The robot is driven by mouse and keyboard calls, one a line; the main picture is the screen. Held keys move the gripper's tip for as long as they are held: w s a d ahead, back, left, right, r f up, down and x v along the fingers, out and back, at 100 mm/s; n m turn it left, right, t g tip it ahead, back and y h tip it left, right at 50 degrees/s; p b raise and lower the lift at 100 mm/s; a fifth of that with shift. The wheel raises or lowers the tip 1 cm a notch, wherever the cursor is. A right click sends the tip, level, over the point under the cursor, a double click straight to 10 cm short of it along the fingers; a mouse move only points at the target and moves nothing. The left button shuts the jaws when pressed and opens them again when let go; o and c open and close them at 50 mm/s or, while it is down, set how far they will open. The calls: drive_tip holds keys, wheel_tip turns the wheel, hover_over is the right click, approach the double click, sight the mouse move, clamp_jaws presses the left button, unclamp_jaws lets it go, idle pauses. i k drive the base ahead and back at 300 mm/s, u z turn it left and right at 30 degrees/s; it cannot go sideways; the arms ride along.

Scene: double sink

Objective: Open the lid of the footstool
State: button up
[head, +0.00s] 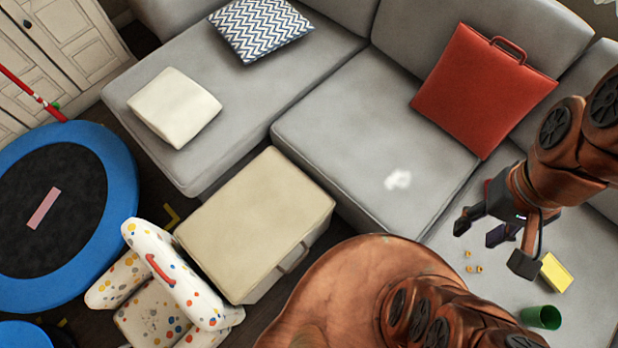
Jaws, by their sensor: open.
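The footstool (255,220) is a beige box with a flat padded lid, standing on the dark floor in front of the grey sofa. Its lid lies flat and shut. A grey loop handle (292,258) shows on its side facing the lower right. My gripper (490,240) is at the right, above the sofa seat, well apart from the footstool. Its fingers are spread and nothing shows between them. Part of the footstool's lower left side is hidden behind a spotted chair.
A spotted child's chair (160,290) stands close against the footstool's left. A blue-rimmed trampoline (118,170) is farther left. The sofa (330,130) holds a red cushion (480,90), a cream pillow (174,107), a yellow block (556,272) and a green cup (541,317).

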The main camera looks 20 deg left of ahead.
sight(245, 232)
drive_tip(key=z, duration=0.15)
drive_tip(key=k, duration=2)
drive_tip(key=u, duration=1.45)
drive_tip(key=i, duration=0.5)
drive_tip(key=z, duration=0.1)
